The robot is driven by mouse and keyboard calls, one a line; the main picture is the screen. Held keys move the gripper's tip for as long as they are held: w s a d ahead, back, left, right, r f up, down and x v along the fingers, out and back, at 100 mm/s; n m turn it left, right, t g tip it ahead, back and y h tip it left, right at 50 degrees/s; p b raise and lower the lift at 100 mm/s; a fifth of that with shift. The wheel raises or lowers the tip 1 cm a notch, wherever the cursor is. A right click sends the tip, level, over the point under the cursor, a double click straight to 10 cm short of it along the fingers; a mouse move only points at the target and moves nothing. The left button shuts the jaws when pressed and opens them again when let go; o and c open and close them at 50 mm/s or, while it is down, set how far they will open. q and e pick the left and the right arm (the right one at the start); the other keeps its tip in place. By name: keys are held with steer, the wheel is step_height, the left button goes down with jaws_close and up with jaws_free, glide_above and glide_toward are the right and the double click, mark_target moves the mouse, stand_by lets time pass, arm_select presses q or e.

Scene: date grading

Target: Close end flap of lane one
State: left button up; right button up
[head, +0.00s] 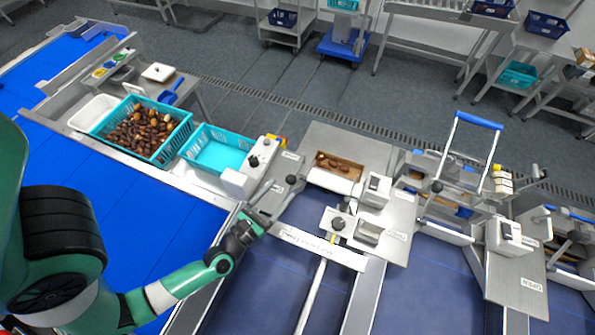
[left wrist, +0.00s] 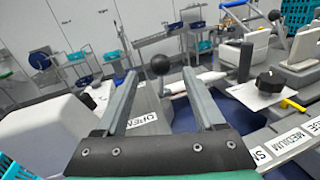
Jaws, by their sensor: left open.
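My left gripper (head: 266,211) is open at the head of the left-hand lane. In the left wrist view its two grey fingers (left wrist: 160,76) point forward, apart, with nothing visibly clamped. A black ball knob (left wrist: 160,65) on a lever appears between the fingertips; contact cannot be told. In the head view a black ball knob (head: 291,179) stands just beyond the gripper, beside a steel plate. An OPEN label (left wrist: 143,121) lies below the fingers in the wrist view. The flap itself is not clearly distinguishable. My right gripper is not in view.
A small box of dates (head: 336,166) sits on the plate behind the knob. A full date crate (head: 108,142) and an empty turquoise crate (head: 236,148) stand left. Other levers stand right.

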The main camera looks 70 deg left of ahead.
arm_select(q)
steer(key=x, duration=0.9)
jaws_close()
stand_by(1.1)
